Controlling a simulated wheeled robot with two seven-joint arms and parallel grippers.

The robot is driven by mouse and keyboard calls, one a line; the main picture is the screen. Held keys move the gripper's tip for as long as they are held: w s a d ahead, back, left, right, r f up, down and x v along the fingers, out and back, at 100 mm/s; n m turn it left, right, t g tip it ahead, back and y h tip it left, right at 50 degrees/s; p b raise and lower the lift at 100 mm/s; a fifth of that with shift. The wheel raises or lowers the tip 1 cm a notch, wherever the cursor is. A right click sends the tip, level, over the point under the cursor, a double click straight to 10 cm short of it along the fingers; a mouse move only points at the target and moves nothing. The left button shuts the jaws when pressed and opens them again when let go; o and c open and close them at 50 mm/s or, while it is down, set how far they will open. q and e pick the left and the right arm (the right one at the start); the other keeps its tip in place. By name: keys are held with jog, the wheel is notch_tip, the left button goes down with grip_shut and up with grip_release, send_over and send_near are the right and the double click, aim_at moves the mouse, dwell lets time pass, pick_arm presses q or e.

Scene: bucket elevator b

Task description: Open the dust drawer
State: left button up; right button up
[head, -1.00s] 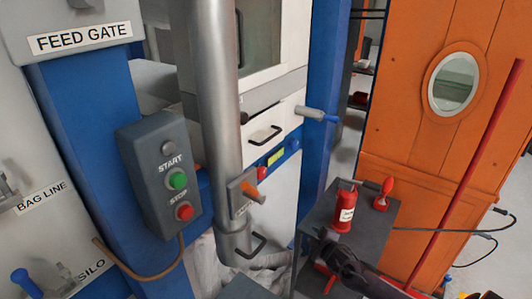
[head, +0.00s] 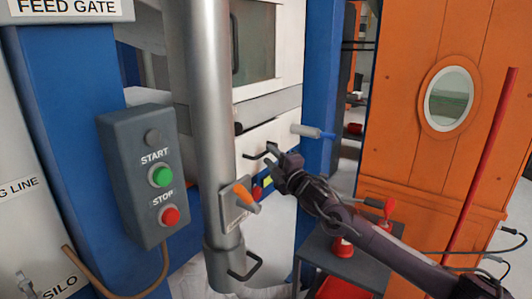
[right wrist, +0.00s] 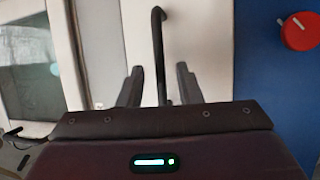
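A white drawer front (head: 249,145) with a black bar handle (head: 259,151) is set in the machine behind the grey pipe; it looks closed, and I see no readable label on it. My right gripper (head: 277,160) reaches up from the lower right and is at the handle. In the right wrist view the black handle (right wrist: 160,40) runs between the two spread fingers of the right gripper (right wrist: 160,75), with gaps on both sides. The fingers are open and not closed on it. My left gripper is not in view.
A grey pipe (head: 207,130) with an orange lever (head: 246,197) stands just left of the gripper. A start/stop box (head: 137,180) is further left. A white-and-blue handle (head: 312,132) sticks out to the right. A dark cart (head: 312,247) stands below my right arm.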

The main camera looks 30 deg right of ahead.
aim_at(266, 151)
jog(key=shift+w+r, duration=0.15)
jog(key=shift+w, duration=0.65)
jog(key=shift+w+r, duration=0.1)
jog(key=shift+w, duration=0.7)
jog(key=shift+c, duration=0.2)
grip_shut()
